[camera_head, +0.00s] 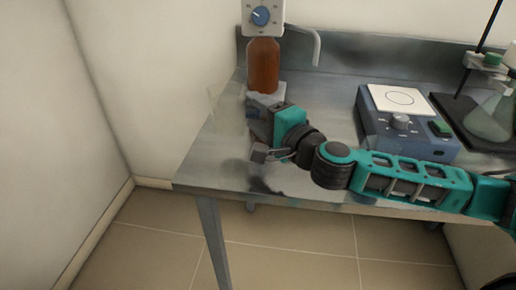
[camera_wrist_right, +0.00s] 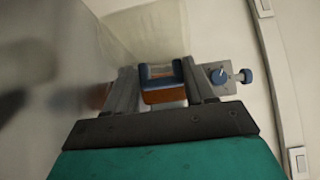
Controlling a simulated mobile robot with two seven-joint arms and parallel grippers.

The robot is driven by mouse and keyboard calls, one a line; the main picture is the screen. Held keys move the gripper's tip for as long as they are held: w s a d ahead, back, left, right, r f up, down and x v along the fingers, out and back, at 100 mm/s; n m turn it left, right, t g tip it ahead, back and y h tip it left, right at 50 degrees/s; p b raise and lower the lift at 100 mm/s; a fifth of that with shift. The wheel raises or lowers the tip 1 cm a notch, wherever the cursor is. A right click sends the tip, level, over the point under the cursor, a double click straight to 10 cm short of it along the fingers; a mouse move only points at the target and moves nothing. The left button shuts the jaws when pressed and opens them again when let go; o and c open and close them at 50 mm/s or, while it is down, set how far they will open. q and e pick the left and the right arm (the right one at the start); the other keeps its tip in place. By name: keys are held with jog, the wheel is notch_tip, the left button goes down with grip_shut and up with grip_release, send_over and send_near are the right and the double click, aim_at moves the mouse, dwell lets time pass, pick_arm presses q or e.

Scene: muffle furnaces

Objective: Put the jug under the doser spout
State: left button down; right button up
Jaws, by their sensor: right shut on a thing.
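The jug (camera_head: 228,104) is a faint, clear, see-through vessel over the left end of the metal bench. It also shows as a pale translucent shape beyond the fingers in the right wrist view (camera_wrist_right: 145,32). My right gripper (camera_head: 264,100) is shut on the jug, seemingly at its handle, which is hard to make out. The doser (camera_head: 265,62) is a brown bottle with a white head and blue knob, just behind my gripper. Its bent grey spout (camera_head: 317,45) points down on the right, apart from the jug. My left gripper is out of view.
A blue hotplate-like device (camera_head: 400,125) with a white top stands on the bench (camera_head: 330,85) to the right. A flask (camera_head: 490,118) on a dark stand is farther right. Bare bench lies below the spout; a wall rises at left.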

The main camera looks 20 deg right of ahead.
jog(key=shift+f, duration=0.75)
notch_tip(320, 180, down, 4)
jog(key=b, duration=0.3)
jog(key=shift+f, duration=0.15)
jog(key=o, duration=1)
jog(key=shift+o, duration=0.2)
